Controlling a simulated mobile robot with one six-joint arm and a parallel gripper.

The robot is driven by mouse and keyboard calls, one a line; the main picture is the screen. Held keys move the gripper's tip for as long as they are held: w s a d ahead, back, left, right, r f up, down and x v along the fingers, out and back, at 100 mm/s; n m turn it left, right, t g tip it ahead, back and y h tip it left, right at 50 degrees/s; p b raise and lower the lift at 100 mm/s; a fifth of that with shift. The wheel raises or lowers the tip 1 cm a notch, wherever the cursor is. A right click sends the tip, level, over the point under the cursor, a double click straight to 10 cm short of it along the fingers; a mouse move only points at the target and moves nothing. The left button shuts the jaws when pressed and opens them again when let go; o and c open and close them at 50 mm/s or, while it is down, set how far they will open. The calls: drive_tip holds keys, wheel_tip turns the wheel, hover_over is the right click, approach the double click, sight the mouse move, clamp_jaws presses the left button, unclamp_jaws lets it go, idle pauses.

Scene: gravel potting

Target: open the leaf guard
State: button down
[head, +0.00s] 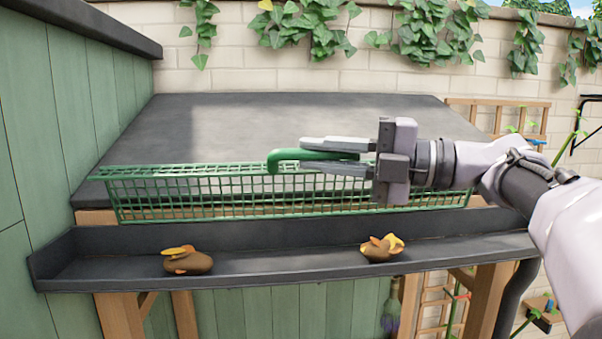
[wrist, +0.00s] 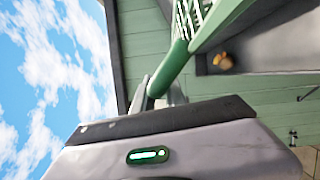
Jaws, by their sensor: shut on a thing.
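The leaf guard (head: 215,196) is a long green wire mesh along the lower edge of the dark roof. It stands up behind the dark gutter (head: 250,277), so the channel shows uncovered. My gripper (head: 315,158) reaches in from the right and is shut on the guard's green handle (head: 285,155) near the top edge. In the wrist view the green handle (wrist: 168,70) runs from between the fingers toward the mesh (wrist: 205,18). Two brown clumps with yellow and orange leaves lie in the gutter, one at left (head: 188,262) and one at right (head: 382,248).
A green plank wall (head: 40,130) stands close at left. A pale brick wall (head: 320,75) with hanging ivy is behind the roof (head: 260,120). Wooden posts (head: 185,315) stand under the gutter. A wooden trellis (head: 500,115) is at right.

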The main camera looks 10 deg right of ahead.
drive_tip(key=shift+w+r+m, duration=0.5)
drive_tip(key=shift+w, duration=0.25)
drive_tip(key=c, duration=1.4)
unclamp_jaws()
drive_tip(key=shift+w, duration=0.1)
drive_tip(key=shift+o, duration=0.2)
drive_tip(key=shift+d, duration=0.15)
drive_tip(key=b+v, duration=0.3)
drive_tip(key=v, duration=1.4)
drive_tip(key=shift+d+r, duration=0.15)
drive_tip(key=shift+r, duration=0.2)
